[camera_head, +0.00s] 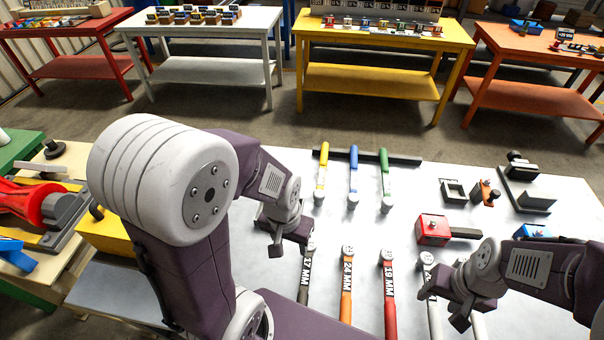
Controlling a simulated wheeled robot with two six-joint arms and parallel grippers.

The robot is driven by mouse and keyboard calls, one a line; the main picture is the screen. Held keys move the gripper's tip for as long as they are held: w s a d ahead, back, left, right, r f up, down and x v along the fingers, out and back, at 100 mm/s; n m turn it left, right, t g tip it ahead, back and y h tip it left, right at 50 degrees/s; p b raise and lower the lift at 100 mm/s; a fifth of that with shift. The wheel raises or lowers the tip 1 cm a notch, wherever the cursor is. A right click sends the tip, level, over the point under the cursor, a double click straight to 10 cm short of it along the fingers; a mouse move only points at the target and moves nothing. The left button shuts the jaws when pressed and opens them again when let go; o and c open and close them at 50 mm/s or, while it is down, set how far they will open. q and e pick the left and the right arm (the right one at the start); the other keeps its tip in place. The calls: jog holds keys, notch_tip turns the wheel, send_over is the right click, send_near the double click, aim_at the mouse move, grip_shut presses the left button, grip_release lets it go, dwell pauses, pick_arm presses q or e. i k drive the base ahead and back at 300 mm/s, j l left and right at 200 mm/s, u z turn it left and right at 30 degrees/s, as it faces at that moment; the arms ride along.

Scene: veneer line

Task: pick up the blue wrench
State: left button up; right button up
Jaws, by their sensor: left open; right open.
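The blue wrench (353,175) lies on the white table (335,230) with its handle toward the far dark bar. It lies between a yellow wrench (321,175) on its left and a green wrench (384,180) on its right. My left gripper (288,238) is open, nearer to me and left of the blue wrench, close to the head of a dark wrench. My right gripper (447,303) is open at the lower right, well away from the blue wrench and over a pale wrench that it partly hides. Neither gripper touches the blue wrench.
A near row holds a dark wrench (305,283), an orange wrench (346,290) and a red wrench (389,290). A dark bar (405,159) lies along the far edge. A red block (432,230) and other fixtures sit right. Bare table separates the wrench rows.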

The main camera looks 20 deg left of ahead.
aim_at(353, 199)
jog(key=u, duration=0.3)
jog(key=i+l+z, duration=0.1)
jog(key=l, duration=0.3)
jog(key=i+l, duration=0.25)
jog(key=l, duration=0.15)
jog(key=i+l+z, duration=0.15)
jog(key=l, duration=0.25)
jog(key=i, duration=0.05)
